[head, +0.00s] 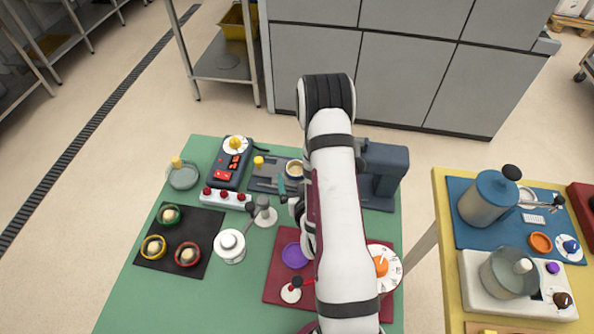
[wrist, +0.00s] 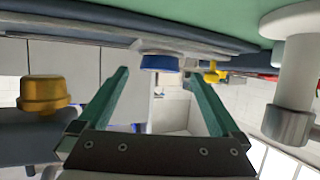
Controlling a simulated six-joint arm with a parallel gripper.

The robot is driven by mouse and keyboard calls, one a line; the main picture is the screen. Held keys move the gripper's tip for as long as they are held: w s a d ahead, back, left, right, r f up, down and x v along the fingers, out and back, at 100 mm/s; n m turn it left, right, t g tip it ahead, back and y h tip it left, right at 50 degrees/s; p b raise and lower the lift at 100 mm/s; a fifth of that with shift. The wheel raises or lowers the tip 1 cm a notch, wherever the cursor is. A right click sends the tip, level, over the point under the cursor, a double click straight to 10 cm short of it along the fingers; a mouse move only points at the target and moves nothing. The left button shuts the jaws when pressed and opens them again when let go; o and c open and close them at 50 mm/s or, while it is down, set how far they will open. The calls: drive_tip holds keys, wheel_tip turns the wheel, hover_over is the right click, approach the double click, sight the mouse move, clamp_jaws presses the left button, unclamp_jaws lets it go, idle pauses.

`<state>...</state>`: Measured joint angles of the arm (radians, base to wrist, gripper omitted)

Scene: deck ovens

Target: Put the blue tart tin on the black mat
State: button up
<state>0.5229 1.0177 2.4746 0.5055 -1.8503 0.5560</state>
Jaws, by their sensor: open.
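The black mat (head: 205,226) lies at the left of the green table and holds a green, a yellow and a red tin, each with a pale filling. A small round tin with a pale filling (head: 294,168) sits on a dark grey unit at the table's back. It looks like the blue tart tin, though its rim colour is hard to read there. In the wrist view a blue tin (wrist: 160,62) shows ahead, between the fingertips and beyond them. My gripper (wrist: 156,72) is open and empty; in the head view a teal finger (head: 281,187) shows just in front of that tin, mostly hidden by my arm.
A white strip with red knobs (head: 226,199) and a white lidded pot (head: 230,246) stand near the mat. A grey upright knob (head: 264,213) is close to my gripper. A purple dish (head: 294,255) lies on a dark red mat (head: 273,283). The front left table is clear.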

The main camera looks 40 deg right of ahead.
drive_tip(key=shift+v, duration=0.8)
